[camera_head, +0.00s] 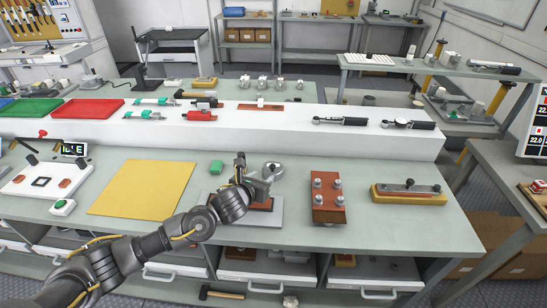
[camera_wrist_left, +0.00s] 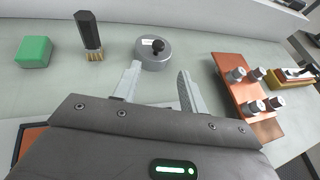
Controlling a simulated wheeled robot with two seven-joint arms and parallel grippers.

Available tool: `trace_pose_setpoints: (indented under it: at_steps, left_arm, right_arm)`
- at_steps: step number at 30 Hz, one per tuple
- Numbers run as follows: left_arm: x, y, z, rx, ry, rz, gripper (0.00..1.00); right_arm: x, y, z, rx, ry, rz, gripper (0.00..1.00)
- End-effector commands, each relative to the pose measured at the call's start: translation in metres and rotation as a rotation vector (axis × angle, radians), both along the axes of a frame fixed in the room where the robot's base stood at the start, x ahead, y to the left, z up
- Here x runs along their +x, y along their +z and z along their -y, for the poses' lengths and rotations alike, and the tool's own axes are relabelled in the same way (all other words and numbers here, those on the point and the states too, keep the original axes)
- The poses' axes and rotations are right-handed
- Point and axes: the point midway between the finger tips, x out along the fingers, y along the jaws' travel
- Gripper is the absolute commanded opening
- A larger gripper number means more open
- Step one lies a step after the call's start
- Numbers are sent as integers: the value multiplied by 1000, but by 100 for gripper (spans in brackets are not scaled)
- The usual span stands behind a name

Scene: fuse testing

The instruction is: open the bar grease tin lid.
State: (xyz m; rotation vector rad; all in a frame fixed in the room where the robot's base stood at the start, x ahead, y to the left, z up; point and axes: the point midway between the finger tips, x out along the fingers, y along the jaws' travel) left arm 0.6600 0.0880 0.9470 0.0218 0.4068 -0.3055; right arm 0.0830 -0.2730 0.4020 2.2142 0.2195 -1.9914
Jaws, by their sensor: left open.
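The grease tin (camera_wrist_left: 153,58) is a low round grey tin in the left wrist view. Its lid carries a small black knob (camera_wrist_left: 158,45) near the middle, and the lid sits on the tin. In the head view the tin (camera_head: 273,169) stands on the bench just beyond my left gripper (camera_head: 259,181). In the left wrist view my left gripper (camera_wrist_left: 157,84) is open and empty, its two fingers apart and pointing toward the near side of the tin. The knob is beyond the fingertips. My right gripper is not in view.
A brush (camera_wrist_left: 91,38) and a green block (camera_wrist_left: 35,51) stand left of the tin. A copper-coloured plate with metal posts (camera_head: 328,204) and a yellow-based block (camera_head: 409,193) lie to the right. A yellow mat (camera_head: 144,188) lies left. A white raised shelf (camera_head: 330,142) runs behind.

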Motion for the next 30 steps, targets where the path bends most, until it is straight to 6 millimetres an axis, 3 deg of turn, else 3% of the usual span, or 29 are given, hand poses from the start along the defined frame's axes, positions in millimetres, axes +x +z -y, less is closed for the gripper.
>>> trace_pose_setpoints:
  at_steps: [8, 13, 21, 30]
  left_arm:
    - [8, 1, -4, 38, -9, 21, 43]
    - [25, -5, 2, 36, -7, 19, 43]
    - [67, -24, 17, 35, -9, 18, 43]
    - [94, -37, 27, 35, -12, 20, 43]
  right_arm:
    - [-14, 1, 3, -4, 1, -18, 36]
    - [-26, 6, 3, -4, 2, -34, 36]
    - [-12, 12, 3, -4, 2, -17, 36]
    - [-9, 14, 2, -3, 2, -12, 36]
